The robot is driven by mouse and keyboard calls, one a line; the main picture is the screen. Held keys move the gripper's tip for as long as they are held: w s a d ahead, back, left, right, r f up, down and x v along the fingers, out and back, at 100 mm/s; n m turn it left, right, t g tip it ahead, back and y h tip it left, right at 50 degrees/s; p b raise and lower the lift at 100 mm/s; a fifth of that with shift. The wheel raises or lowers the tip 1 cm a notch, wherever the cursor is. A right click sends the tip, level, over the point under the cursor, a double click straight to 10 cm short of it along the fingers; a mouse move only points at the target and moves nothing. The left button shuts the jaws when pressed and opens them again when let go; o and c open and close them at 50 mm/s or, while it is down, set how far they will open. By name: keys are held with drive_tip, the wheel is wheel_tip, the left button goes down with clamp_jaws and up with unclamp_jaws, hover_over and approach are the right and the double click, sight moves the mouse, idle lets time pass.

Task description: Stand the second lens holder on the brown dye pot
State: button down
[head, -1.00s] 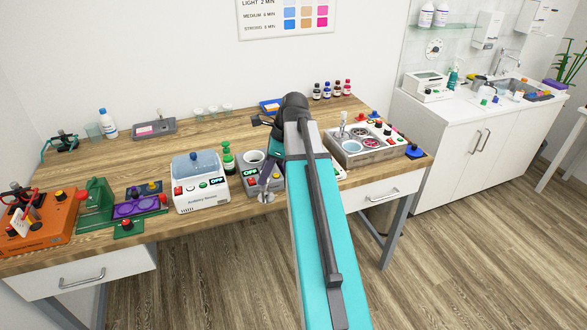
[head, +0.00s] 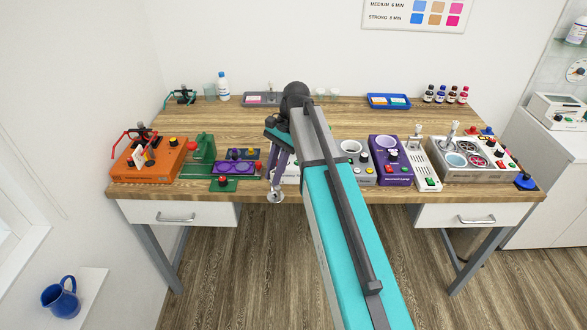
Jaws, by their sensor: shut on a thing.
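My gripper (head: 277,180) hangs near the table's front edge, left of the middle, jaws down. It is shut on a small silver-grey lens holder with a round lower end (head: 275,197), which I take to be the second one. Another silver lens holder (head: 452,130) stands upright at the back left of the grey dye unit (head: 507,172) at the table's right. The unit has a pale blue pot (head: 456,160) and dark reddish round pots (head: 477,161). I cannot tell which pot is brown. The held holder is far left of the unit.
A purple device (head: 392,172) and a narrow white device (head: 426,165) stand between my arm and the dye unit. An orange device (head: 150,165) and a purple tray (head: 233,168) are at the left. My arm hides part of the middle. The wooden tabletop (head: 225,120) behind is mostly clear.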

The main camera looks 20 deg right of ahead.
drive_tip(key=shift+s+r+n+g, duration=0.15)
drive_tip(key=shift+n+g, duration=0.25)
drive_tip(key=shift+n, duration=0.9)
drive_tip(key=shift+s, duration=0.1)
drive_tip(key=shift+a, duration=0.2)
